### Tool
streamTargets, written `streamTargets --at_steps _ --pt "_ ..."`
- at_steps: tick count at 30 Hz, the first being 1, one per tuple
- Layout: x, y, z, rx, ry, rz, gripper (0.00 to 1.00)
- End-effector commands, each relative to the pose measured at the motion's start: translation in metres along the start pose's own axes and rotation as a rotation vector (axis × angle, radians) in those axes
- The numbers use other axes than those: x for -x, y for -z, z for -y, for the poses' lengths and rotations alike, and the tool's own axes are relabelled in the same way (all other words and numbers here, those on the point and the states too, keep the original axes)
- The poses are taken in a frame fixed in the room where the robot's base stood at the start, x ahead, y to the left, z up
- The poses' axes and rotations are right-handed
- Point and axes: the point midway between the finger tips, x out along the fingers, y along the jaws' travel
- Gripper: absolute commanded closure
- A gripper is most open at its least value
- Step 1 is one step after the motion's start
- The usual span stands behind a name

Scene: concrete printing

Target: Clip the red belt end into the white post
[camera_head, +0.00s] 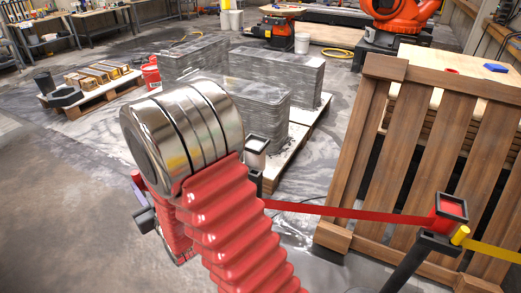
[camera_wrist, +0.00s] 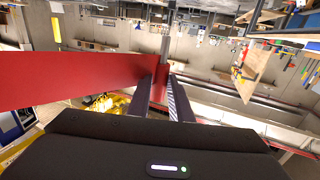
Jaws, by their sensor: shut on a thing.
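The red belt (camera_head: 350,213) runs from a red-topped post (camera_head: 450,208) on the right, leftward until my arm hides it. The white post (camera_head: 256,152), with a white head in a dark frame, stands just right of my arm; its lower part is hidden. In the wrist view my gripper (camera_wrist: 161,92) is shut on the end of the red belt (camera_wrist: 80,80), which stretches off to the left. A grey upright pole (camera_wrist: 168,35) shows beyond the fingertips; I cannot tell whether it is the white post.
A wooden crate (camera_head: 400,160) stands at the right, behind the belt. Grey block stacks (camera_head: 245,105) sit on a pallet beyond the white post. A yellow belt (camera_head: 495,250) leaves the red-topped post to the right. A small pallet (camera_head: 95,92) stands left; bare floor lies front left.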

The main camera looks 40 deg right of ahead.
Motion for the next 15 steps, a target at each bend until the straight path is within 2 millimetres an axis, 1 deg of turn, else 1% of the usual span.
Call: streamTargets --at_steps 2,4,7,11,15 --pt "-0.001 0.001 -0.001 0.0 0.003 -0.002 1.0" --pt "-0.003 0.002 -0.007 0.0 0.001 -0.002 1.0" --pt "-0.005 0.003 -0.022 -0.001 -0.003 -0.002 1.0" --pt "-0.009 0.006 -0.05 0.001 -0.01 -0.003 1.0" --pt "-0.011 0.008 -0.086 0.001 -0.016 -0.003 1.0"
